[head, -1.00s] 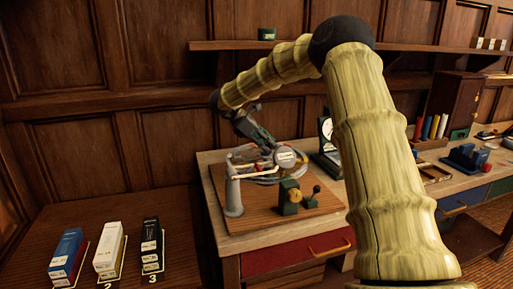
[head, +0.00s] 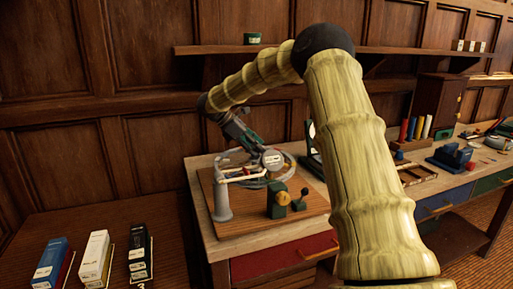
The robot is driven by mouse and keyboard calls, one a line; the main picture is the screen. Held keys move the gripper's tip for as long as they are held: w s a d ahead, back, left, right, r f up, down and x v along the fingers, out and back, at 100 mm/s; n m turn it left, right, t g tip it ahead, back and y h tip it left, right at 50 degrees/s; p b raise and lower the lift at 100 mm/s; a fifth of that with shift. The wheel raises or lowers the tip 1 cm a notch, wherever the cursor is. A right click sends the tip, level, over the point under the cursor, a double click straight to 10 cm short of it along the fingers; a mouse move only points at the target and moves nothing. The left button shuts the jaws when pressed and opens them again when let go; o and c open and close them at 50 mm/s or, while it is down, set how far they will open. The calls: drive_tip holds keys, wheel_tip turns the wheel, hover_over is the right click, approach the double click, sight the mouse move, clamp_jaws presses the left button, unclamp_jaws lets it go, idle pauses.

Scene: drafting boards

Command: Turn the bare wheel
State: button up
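A wooden board (head: 250,222) on the workbench bears a pale grey pipe stand (head: 221,203) at its left. Behind it lies a wheel-like ring (head: 244,184), partly hidden by a white pipe and my gripper. A round grey piece with a white label (head: 272,159) sits at the ring; I cannot tell whether it is part of the fixture. At the board's front is a green block with a brass round part and a small knob (head: 278,199). My gripper (head: 256,150) points down at the ring; its fingers are too small and covered to tell open from shut, or touching from apart.
Three small boxes, blue (head: 49,264), white (head: 95,257) and black (head: 139,252), stand on a brown surface at the lower left. A dark upright device (head: 313,148) stands behind the board. Coloured cylinders (head: 415,128) and a blue block (head: 450,158) are further right.

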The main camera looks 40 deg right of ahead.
drive_tip(key=shift+w+a, duration=0.15)
drive_tip(key=shift+a, duration=0.05)
drive_tip(key=v, duration=1.1)
drive_tip(key=shift+w+a+r, duration=0.2)
drive_tip(key=shift+r, duration=0.1)
